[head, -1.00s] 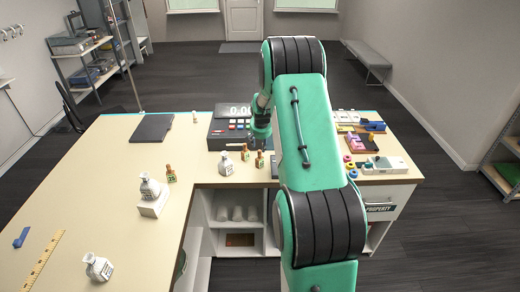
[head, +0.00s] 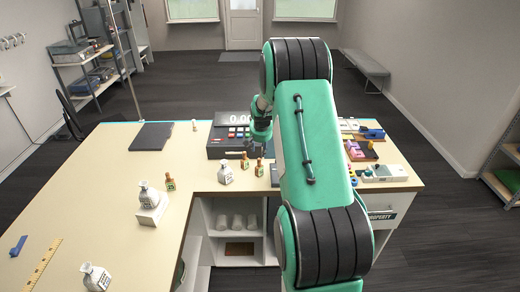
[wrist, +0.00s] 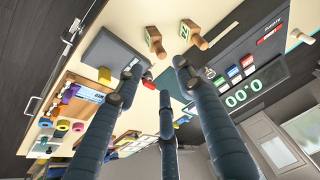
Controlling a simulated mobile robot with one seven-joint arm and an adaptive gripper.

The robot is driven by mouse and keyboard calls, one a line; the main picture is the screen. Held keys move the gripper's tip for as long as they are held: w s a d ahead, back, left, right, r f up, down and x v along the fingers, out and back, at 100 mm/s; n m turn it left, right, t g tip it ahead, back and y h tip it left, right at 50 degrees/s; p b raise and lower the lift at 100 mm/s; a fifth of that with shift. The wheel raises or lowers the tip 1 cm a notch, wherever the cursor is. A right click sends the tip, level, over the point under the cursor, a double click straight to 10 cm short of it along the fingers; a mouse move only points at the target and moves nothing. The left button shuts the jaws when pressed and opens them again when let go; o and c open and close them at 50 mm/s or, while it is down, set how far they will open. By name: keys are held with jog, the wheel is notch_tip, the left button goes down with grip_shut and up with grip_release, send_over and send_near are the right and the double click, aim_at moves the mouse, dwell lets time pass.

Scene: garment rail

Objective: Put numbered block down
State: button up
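Small wooden blocks with green number labels stand on the pale counter. Two of them, a left one (head: 244,161) and a right one (head: 259,168), stand in front of the cash register. A third block (head: 170,185) stands farther left, beside a bottle. My gripper (head: 258,143) is low over the register's front edge, just behind the pair. In the wrist view, my gripper's fingers (wrist: 158,68) are spread apart, with no block visible between them. Two wooden blocks, one at left (wrist: 155,41) and one at right (wrist: 194,36), stand beyond the fingertips. Their numbers are not readable.
The cash register (head: 222,145) has coloured keys and a lit display. A dark pad (head: 151,136) lies at the back. The left counter has free room.

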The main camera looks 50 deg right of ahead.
jog(key=s+a+r+n+t+y, duration=0.15)
jog(key=s+a+r, duration=0.25)
jog(key=a+r, duration=0.95)
jog(key=s+a+r+n+h, duration=0.1)
jog(key=s+a+r+n, duration=0.25)
jog(key=a+r, duration=1)
jog(key=s+a+r+n+y, duration=0.1)
jog(key=s+a, duration=0.5)
jog(key=a, duration=0.2)
jog(key=s+a+r, duration=0.1)
jog(key=s+a, duration=0.4)
jog(key=a, duration=0.3)
jog(key=s+a+n, duration=0.1)
jog(key=s+a, duration=0.4)
jog(key=s, duration=0.3)
jog(key=s+a+f+n+y, duration=0.1)
jog(key=s+a+n, duration=0.1)
jog(key=s+a, duration=0.3)
jog(key=s+t, duration=0.1)
jog(key=s, duration=0.3)
jog(key=shift+a+f, duration=0.15)
jog(key=shift+a, duration=0.1)
jog(key=shift+y, duration=0.25)
notch_tip(320, 180, down, 12)
jog(key=b, duration=1.1)
jog(key=shift+r+b, duration=0.2)
jog(key=shift+b, duration=0.15)
